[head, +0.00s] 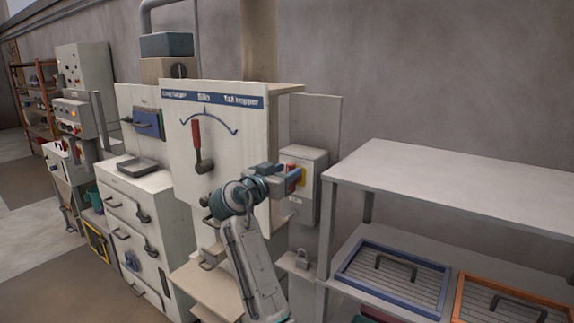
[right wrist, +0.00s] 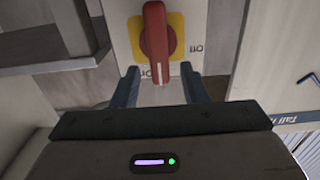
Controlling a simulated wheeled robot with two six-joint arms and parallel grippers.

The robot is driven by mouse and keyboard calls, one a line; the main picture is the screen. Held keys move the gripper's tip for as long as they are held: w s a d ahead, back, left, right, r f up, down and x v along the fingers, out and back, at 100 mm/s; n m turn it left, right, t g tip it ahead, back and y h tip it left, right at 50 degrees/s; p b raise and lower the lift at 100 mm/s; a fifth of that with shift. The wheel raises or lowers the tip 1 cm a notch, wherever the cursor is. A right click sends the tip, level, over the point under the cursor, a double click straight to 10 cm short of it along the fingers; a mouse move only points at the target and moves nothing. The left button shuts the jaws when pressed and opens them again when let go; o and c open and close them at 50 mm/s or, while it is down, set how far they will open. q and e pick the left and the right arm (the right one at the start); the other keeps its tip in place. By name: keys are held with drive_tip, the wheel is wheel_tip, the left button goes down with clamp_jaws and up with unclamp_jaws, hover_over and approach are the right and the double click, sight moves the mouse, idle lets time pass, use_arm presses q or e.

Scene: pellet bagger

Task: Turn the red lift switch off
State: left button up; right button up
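The red lift switch (right wrist: 156,35) is a red rotary handle on a yellow plate (right wrist: 177,38). In the right wrist view the handle points down the picture, its lower end close to the gap between my fingertips. Lettering shows beside and below the plate, partly covered by the handle. In the head view the pale switch box (head: 311,195) hangs on a grey panel, and my gripper partly hides the red handle. My right gripper (right wrist: 160,75) is open in front of the switch, a finger on each side; I see no grip on the handle. My left gripper is not in view.
A silo panel with a red lever (head: 197,145) stands just left of the switch box. A grey shelf table (head: 440,185) stands to the right, with a blue-framed tray (head: 348,279) and an orange-framed tray (head: 459,300) below. A padlock-like fitting (head: 301,259) sits under the box.

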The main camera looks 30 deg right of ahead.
drive_tip(key=shift+w+d, duration=0.25)
drive_tip(key=shift+d, duration=0.25)
clamp_jaws()
